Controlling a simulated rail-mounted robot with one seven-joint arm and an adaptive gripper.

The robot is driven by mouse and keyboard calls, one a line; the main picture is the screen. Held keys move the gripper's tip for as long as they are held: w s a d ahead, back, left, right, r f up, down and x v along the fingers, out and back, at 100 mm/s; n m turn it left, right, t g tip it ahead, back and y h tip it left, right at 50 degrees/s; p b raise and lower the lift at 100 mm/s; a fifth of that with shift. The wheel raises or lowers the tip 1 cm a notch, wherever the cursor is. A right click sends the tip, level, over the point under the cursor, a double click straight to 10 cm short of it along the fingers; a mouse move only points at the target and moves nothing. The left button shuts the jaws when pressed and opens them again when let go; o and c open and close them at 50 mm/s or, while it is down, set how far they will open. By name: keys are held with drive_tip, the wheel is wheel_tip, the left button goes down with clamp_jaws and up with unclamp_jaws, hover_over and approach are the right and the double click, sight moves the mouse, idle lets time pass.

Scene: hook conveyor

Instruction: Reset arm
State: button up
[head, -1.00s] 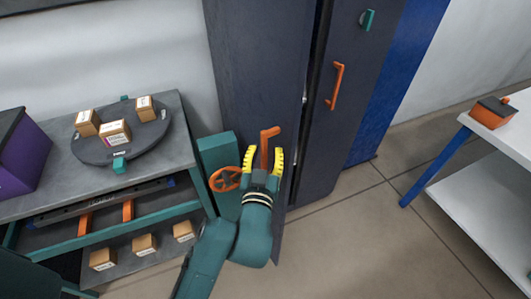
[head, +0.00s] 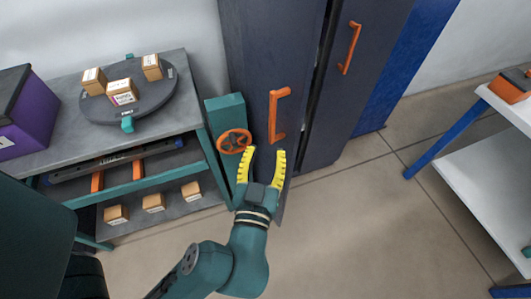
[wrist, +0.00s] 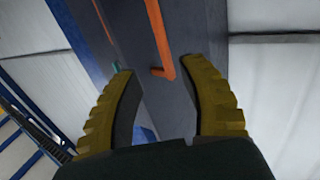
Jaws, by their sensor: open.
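My gripper (head: 263,166) has yellow ridged fingers and is open and empty in the head view. It is in front of the dark cabinet, just below the lower end of the left door's orange handle (head: 274,117). In the wrist view the open fingers (wrist: 168,105) frame part of an orange handle (wrist: 158,40) on a dark panel, with a gap between them and nothing held. My green arm reaches up from the bottom of the head view.
A dark cabinet (head: 262,55) has a narrow gap between its doors. An orange valve wheel (head: 234,141) is left of my gripper. A grey workbench (head: 60,147) carries a round turntable (head: 140,104) with boxes. A white table (head: 470,190) stands right; the floor between is clear.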

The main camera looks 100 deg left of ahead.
idle(0.3)
drive_tip(key=w+d+r+m+t+h+p, duration=0.1)
drive_tip(key=w+d+r+t, duration=0.35)
drive_tip(key=w, duration=0.25)
drive_tip(key=w+d+r+m+t, duration=0.1)
drive_tip(key=w+d+r+t, duration=0.2)
drive_tip(key=w+r, duration=0.35)
drive_tip(key=w+d+r+m+t+h+p, duration=0.1)
drive_tip(key=w+d+r+t, duration=0.25)
drive_tip(key=w, duration=0.55)
drive_tip(key=w+d+r+m+t+h, duration=0.2)
drive_tip(key=d+r+m+t+h, duration=0.25)
drive_tip(key=d, duration=0.45)
drive_tip(key=w+d+r+m+t+h, duration=0.35)
drive_tip(key=d+m+h, duration=0.2)
drive_tip(key=d, duration=0.35)
drive_tip(key=w+d+r+m+t+h, duration=0.1)
drive_tip(key=d+r+m+t+h, duration=0.35)
drive_tip(key=d, duration=0.45)
wheel_tip(320, 180, up, 38)
drive_tip(key=g+h+p, duration=0.1)
drive_tip(key=h+p, duration=0.1)
drive_tip(key=p, duration=3.7)
drive_tip(key=shift+d+m, duration=0.2)
drive_tip(key=shift+m, duration=0.25)
